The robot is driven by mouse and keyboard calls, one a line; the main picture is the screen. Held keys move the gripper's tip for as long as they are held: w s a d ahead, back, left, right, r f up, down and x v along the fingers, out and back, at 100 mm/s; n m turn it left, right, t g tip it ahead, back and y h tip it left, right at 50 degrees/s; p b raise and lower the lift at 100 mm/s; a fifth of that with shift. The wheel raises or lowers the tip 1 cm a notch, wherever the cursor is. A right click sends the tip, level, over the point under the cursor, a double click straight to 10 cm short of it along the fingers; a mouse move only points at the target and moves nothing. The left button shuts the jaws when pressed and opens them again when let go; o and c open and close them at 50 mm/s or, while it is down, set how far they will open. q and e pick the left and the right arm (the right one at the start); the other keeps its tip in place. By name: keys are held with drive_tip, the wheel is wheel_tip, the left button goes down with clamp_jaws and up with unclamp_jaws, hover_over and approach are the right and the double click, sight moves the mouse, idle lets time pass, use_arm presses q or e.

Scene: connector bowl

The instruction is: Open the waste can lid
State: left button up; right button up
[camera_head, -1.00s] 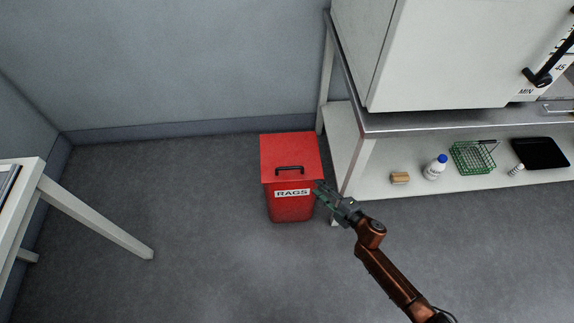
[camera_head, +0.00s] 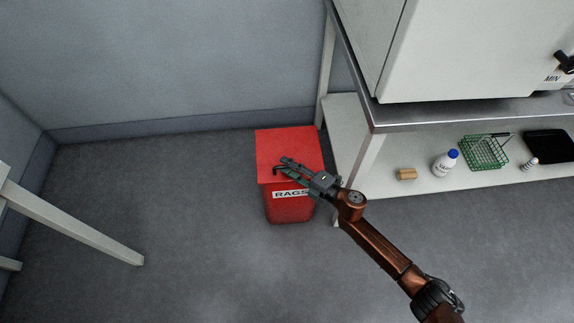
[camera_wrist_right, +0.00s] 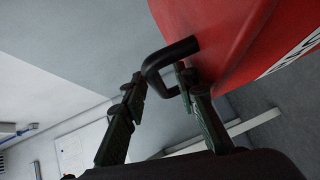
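The red waste can (camera_head: 290,207) stands on the floor, its front labelled RAGS. Its flat red lid (camera_head: 285,141) is down. The black lid handle (camera_head: 277,170) is mostly covered by my right gripper in the head view. My right gripper (camera_head: 284,167) is over the front of the lid, at the handle. In the right wrist view the black handle (camera_wrist_right: 152,68) lies between the tips of my two spread fingers (camera_wrist_right: 160,82). The fingers look open, with a gap beside the bar. My left gripper is not in view.
A shelf table (camera_head: 400,122) with a white cabinet (camera_head: 470,50) on top stands close on the right of the can. Its lower shelf holds a bottle (camera_head: 446,164), a green basket (camera_head: 484,152) and small items. Floor left of the can is clear up to a white table leg (camera_head: 80,225).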

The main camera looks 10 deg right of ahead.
drive_tip(key=shift+w+a, duration=0.1)
drive_tip(key=shift+c, duration=0.4)
clamp_jaws()
idle(0.3)
